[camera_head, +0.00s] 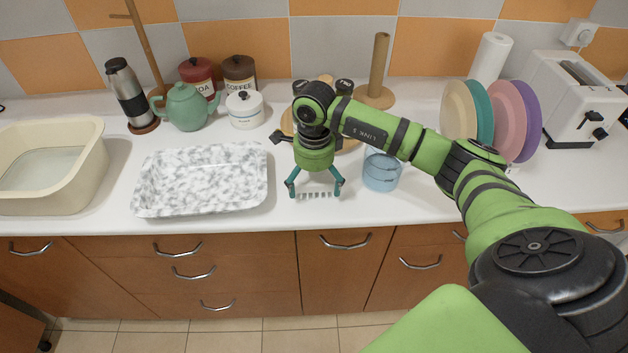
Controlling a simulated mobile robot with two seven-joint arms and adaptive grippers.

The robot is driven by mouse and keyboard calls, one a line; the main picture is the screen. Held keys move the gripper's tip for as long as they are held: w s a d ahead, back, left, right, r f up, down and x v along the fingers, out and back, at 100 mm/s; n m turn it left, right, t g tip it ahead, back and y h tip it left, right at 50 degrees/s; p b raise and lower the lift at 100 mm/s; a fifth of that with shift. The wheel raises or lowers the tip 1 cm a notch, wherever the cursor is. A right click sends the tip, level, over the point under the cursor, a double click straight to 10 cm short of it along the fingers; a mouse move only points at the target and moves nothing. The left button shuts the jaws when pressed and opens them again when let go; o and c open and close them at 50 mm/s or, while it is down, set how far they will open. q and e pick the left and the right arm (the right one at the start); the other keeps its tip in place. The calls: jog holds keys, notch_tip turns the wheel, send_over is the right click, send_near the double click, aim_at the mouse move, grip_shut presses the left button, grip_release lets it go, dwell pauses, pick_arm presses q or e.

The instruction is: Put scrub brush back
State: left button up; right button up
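My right gripper (315,190) hangs over the front of the white counter, pointing down, with its two teal fingers spread apart. A small pale piece with a row of bristle-like teeth (315,195), apparently the scrub brush, spans the gap between the fingertips. The fingers appear closed on its two ends, with the teeth pointing down. The rest of it is hidden or blends with the counter. A translucent blue cup (381,172) stands just right of the gripper, apart from it. My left gripper is not in view.
A marbled tray (146,190) lies left of the gripper, with a beige basin (92,165) farther left. A teapot (187,107), canisters and a paper-towel holder (379,65) stand behind. Upright plates (508,120) and a toaster (578,105) are right. The counter's front edge is close.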

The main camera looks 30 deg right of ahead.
aim_at(314, 180)
jog(key=shift+r+p, duration=0.3)
notch_tip(314, 180, up, 12)
jog(key=b, duration=0.3)
jog(key=shift+b, duration=0.35)
jog(key=shift+f, duration=0.15)
